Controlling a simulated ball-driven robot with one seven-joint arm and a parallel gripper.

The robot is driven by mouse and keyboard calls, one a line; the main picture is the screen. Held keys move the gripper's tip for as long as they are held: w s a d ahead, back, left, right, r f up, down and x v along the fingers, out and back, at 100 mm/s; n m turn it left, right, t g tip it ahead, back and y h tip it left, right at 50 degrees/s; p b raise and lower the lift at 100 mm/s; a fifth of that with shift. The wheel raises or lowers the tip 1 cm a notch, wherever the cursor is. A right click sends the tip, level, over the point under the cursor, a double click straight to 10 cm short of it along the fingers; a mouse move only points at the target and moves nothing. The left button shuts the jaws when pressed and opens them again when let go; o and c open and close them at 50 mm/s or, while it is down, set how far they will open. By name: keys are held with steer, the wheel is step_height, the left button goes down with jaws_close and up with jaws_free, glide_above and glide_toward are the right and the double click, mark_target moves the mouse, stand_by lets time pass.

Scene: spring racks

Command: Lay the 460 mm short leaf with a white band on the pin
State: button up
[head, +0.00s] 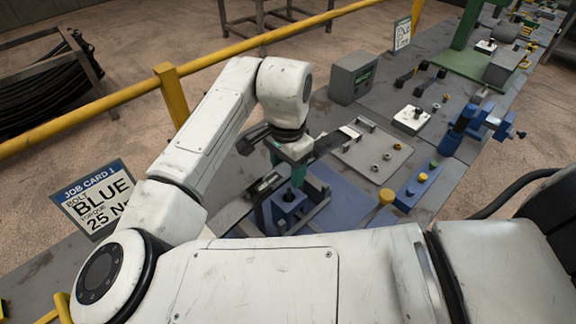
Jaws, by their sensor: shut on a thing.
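My gripper (298,172), with green fingers, is shut on a dark flat leaf (328,144) above the blue fixture. The leaf reaches out to the right of my gripper, with a white band (349,132) near its right end. Part of the leaf is hidden by my gripper. The blue fixture (287,203) stands on the bench below, with a round dark opening in its block. I cannot make out the pin, nor whether the leaf touches the fixture.
Another dark strip (262,186) lies left of the fixture. A grey plate (374,156) with small nuts, a blue tray (418,186), a blue vise (464,126) and a grey box (352,77) stand to the right and behind. A job card (95,200) stands at left. A yellow rail (230,52) runs behind.

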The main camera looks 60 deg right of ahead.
mark_target(289, 189)
steer(key=shift+f+b, duration=1.75)
steer(key=shift+f, duration=0.8)
steer(key=shift+s+f+b, duration=0.1)
steer(key=shift+f+b, duration=0.5)
steer(key=shift+f, duration=0.85)
stand_by(1.1)
steer(key=o, duration=1.5)
steer(key=shift+f, duration=0.1)
steer(key=shift+r+p, duration=2.55)
steer(key=shift+r, duration=1)
